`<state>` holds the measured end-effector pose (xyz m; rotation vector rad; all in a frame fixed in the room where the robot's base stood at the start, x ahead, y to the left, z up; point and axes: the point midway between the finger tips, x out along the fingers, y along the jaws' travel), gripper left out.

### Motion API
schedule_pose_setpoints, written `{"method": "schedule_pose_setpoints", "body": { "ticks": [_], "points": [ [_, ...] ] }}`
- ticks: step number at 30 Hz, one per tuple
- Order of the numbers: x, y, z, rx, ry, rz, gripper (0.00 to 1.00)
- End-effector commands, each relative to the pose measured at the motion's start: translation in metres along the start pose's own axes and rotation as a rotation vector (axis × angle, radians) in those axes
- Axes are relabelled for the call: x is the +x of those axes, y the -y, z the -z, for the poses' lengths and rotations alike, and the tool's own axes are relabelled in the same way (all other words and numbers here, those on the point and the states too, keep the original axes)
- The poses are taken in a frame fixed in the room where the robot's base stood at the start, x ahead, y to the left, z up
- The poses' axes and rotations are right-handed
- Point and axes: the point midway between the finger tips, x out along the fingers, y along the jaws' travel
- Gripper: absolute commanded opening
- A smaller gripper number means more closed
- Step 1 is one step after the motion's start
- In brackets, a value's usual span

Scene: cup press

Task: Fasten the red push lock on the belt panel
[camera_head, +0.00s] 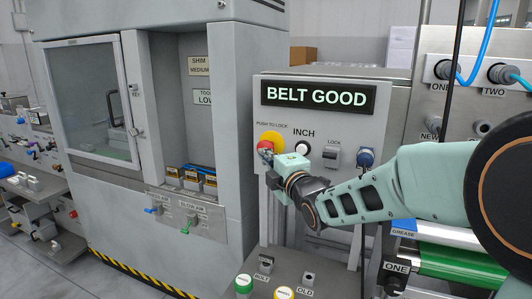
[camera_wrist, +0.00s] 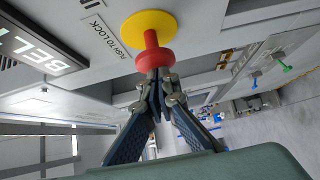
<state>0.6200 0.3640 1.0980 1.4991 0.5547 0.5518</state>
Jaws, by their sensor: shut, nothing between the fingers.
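The red push lock (camera_wrist: 155,58) is a red mushroom button on a red stem, set on a round yellow plate (camera_wrist: 148,26) on the belt panel. It also shows in the head view (camera_head: 265,145), partly hidden by my gripper. The grey belt panel (camera_head: 380,112) carries a "BELT GOOD" sign and a "PUSH TO LOCK" label. My gripper (camera_wrist: 158,75) is shut and empty. Its fingertips are at the front face of the red button, touching it or very close; I cannot tell which. In the head view my gripper (camera_head: 267,155) points left at the button.
To the right on the panel are a white INCH button (camera_head: 302,147), a LOCK switch (camera_head: 331,158) and a blue connector (camera_head: 366,157). A grey cabinet (camera_head: 150,200) with a glass door stands to the left. Below are yellow and green knobs (camera_head: 243,283).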

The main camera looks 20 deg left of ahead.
Motion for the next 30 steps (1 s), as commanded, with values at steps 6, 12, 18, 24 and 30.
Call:
{"method": "schedule_pose_setpoints", "body": {
  "ticks": [6,12,18,24,30],
  "points": [
    [0.000,0.000,0.000,0.000,0.000,0.000,0.00],
    [0.003,0.001,-0.002,0.000,0.000,-0.002,0.00],
    [0.014,0.003,-0.014,0.000,0.001,-0.003,0.00],
    [0.016,0.000,-0.017,0.000,0.002,-0.001,0.00],
    [0.016,-0.001,-0.017,0.000,0.003,-0.002,0.00]
  ]
}}
